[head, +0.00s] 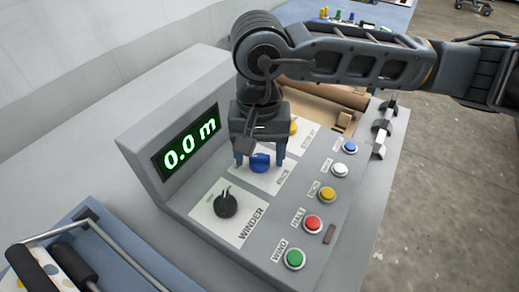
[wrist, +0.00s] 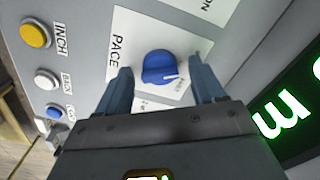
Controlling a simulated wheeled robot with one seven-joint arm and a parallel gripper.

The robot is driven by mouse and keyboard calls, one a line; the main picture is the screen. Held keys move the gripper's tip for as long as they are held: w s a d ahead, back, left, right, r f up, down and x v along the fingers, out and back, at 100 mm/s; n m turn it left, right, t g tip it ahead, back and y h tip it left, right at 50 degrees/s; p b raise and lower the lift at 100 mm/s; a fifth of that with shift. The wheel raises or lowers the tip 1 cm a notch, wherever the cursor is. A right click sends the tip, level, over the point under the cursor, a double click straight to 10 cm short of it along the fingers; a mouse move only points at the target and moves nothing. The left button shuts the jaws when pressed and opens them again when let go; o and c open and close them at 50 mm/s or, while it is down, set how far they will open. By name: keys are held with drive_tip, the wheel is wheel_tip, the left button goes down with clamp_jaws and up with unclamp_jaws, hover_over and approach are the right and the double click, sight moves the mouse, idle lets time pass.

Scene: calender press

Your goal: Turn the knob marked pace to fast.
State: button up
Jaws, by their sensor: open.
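The blue pace knob (head: 260,164) sits on a white plate in the middle of the sloped grey panel. In the wrist view the knob (wrist: 158,67) shows a white pointer line towards the lower right, and the word PACE is beside it. The small position labels on the plate are too small to read surely. My gripper (head: 258,161) is open and points down over the knob, one finger on either side. In the wrist view my gripper (wrist: 162,70) straddles the knob, with gaps between it and the fingers.
A black winder knob (head: 225,205) is nearer the front, and a yellow knob (head: 294,126) is behind. Several push buttons, including a green one (head: 294,259) and a red one (head: 313,223), line the right side. A raised display (head: 188,142) reads 0.0 m at left.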

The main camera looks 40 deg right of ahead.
drive_tip(key=shift+c, duration=0.4)
drive_tip(key=c, duration=1)
